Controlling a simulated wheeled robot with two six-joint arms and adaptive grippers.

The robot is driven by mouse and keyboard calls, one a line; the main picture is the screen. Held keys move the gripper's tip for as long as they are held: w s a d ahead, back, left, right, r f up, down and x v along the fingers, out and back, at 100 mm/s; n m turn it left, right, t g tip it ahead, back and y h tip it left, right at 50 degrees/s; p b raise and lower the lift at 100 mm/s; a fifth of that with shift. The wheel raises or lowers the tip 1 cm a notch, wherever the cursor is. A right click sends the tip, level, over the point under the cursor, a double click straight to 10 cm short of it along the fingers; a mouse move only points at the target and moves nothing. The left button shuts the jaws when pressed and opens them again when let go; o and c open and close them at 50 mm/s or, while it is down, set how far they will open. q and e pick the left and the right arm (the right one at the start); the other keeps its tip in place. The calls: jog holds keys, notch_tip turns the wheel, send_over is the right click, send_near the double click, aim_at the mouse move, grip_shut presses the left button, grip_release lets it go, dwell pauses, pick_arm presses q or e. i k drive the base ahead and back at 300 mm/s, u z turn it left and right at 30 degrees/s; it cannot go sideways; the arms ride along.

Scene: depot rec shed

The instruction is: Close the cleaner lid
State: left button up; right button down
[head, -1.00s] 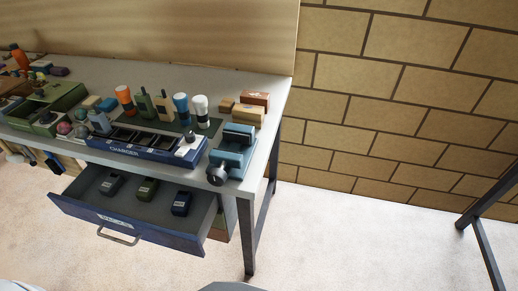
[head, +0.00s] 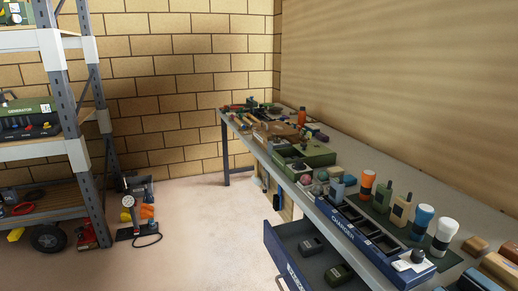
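I cannot make out for sure which thing is the cleaner or its lid. A green open-topped case (head: 312,154) stands on the long workbench (head: 345,150) in the head view. At the bench's near end a blue device (head: 478,281) is cut off by the bottom edge. On the floor at the left stands a device with a round gauge and a dark base (head: 128,215), too small to tell what it is. Neither of my grippers is in view.
A blue drawer (head: 290,268) under the bench is open, with dark devices inside. A metal shelf rack (head: 80,110) holding a generator (head: 30,117) stands left. The floor between (head: 205,230) is clear.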

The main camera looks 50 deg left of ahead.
aim_at(312, 149)
jog(key=u, duration=2.4)
jog(key=i, duration=3.15)
jog(key=z, duration=3.8)
